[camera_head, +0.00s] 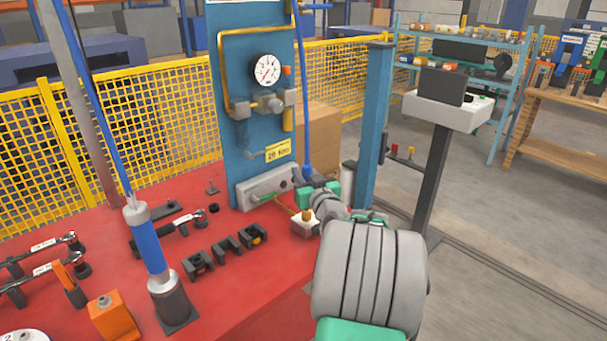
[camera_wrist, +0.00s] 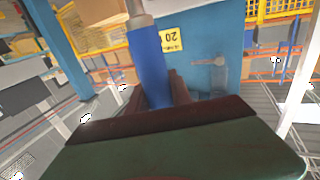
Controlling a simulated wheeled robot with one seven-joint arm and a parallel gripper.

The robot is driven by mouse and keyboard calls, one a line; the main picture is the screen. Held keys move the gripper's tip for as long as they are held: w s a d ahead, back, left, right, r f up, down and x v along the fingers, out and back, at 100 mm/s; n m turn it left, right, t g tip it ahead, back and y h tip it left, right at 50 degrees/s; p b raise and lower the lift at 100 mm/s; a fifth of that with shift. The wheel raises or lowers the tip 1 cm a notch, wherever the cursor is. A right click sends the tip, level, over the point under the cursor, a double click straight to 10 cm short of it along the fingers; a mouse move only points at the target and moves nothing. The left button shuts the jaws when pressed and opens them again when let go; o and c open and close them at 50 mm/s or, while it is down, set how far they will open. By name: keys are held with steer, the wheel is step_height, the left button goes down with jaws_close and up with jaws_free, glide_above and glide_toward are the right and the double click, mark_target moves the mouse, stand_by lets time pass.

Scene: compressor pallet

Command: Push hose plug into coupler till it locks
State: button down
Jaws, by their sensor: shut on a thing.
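A blue hose (camera_head: 299,90) hangs along the right side of the blue panel (camera_head: 228,130) down to my gripper (camera_head: 311,184). In the wrist view, my gripper (camera_wrist: 160,88) is shut on a blue cylindrical piece (camera_wrist: 148,62) with a grey collar (camera_wrist: 139,21), which appears to be the hose plug. A grey block (camera_head: 268,188) with a dark round opening sits low on the panel, just left of my gripper. I cannot make out which fitting is the coupler or whether the plug touches it; my gripper and arm hide the plug's end in the head view.
A gauge (camera_head: 267,69) and brass pipe fittings (camera_head: 268,104) are mounted on the panel above. A blue post (camera_head: 374,125) stands right of my gripper.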

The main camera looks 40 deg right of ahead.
steer(key=shift+f+b, duration=1.35)
steer(key=shift+b, duration=0.05)
steer(key=c, duration=1.1)
jaws_free()
steer(key=shift+s, duration=0.1)
